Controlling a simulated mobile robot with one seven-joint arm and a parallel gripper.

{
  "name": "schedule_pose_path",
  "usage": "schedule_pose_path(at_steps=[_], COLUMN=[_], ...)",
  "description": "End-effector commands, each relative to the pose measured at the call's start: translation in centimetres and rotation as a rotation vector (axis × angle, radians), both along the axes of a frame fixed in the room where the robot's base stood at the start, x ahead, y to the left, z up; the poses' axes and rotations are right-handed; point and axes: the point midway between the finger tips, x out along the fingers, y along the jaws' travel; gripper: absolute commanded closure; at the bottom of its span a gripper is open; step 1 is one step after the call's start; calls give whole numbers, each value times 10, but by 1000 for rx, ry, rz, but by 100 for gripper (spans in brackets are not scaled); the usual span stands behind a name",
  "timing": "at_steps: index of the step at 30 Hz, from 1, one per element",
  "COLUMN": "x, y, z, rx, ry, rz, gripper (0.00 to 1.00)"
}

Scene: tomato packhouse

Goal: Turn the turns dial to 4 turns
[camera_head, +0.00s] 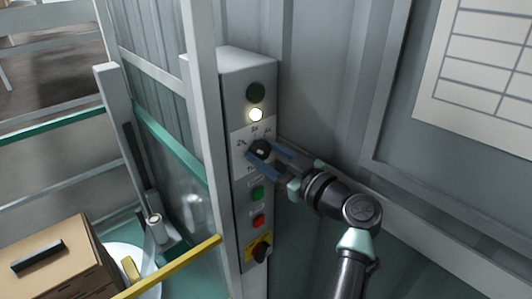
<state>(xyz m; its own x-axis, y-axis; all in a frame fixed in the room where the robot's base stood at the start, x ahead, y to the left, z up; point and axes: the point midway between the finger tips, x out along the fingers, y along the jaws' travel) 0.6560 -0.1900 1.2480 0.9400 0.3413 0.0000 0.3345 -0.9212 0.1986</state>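The turns dial (261,146) is a dark round knob on the white plate of the grey control box. Small markings surround it; I can make out a "2" at its left, but the others are too small to read surely. My gripper (262,147) reaches in from the right, with one blue finger at the dial's lower left and the other at its upper right. The dial lies between the fingers. I cannot tell whether they touch it. The dial's pointer is not clear.
The control box (228,235) also carries a dark green lamp (256,93), a lit white lamp (256,115), a green button (257,193), a red button (258,220) and a black switch on yellow (261,249). A grey post (206,100) stands close left. A cardboard box (60,265) sits lower left.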

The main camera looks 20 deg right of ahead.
Motion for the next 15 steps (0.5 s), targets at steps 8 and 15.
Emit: schedule_pose_path(at_steps=[8,15], x=[0,0], y=[0,0], z=[0,-1], rx=[0,19], ry=[0,7], rz=[0,0], gripper=[100,100])
